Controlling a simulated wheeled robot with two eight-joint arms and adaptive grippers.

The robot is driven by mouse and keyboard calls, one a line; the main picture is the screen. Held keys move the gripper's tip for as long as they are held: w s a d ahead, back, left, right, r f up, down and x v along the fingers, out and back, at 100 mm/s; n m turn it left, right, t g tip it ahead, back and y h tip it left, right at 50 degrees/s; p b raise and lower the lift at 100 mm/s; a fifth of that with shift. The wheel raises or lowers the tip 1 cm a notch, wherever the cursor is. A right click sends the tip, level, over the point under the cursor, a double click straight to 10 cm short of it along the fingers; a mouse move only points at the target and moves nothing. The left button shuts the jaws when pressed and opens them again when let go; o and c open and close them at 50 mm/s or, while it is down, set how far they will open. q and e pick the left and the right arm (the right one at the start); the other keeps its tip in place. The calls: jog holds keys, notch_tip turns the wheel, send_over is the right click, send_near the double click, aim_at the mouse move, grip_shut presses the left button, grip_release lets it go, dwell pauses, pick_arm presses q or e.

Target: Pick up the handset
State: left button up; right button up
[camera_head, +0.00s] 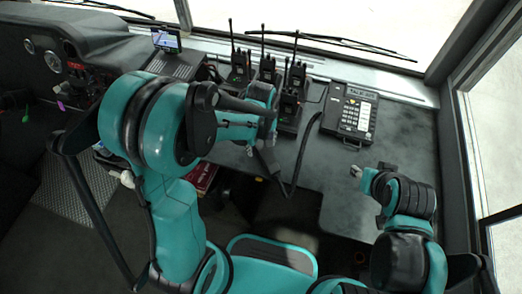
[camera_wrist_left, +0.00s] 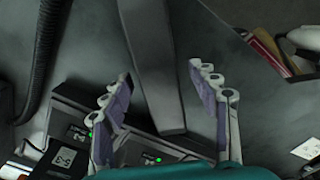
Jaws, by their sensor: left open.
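The dark grey handset (camera_wrist_left: 152,62) shows in the left wrist view as a long bar running down between my open left fingers (camera_wrist_left: 163,108), with a gap on both sides. In the head view the handset (camera_head: 266,160) is partly covered by my left gripper (camera_head: 264,134), which is over its upper end. A dark cord (camera_head: 300,152) runs from near the handset's lower end to the phone base (camera_head: 350,113). My right gripper (camera_head: 358,171) is small at the right, above the desk and away from the handset; its jaw gap is unclear.
Several handheld radios with antennas (camera_head: 290,104) stand in chargers beyond my left gripper. Charger bases with green lights (camera_wrist_left: 147,147) are close below the left fingers. A small screen (camera_head: 166,40) is on the dashboard. The desk (camera_head: 395,140) right of the phone base is clear.

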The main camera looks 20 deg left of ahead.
pick_arm(q)
jog(key=shift+f, duration=0.4)
jog(key=shift+r, duration=0.1)
grip_shut()
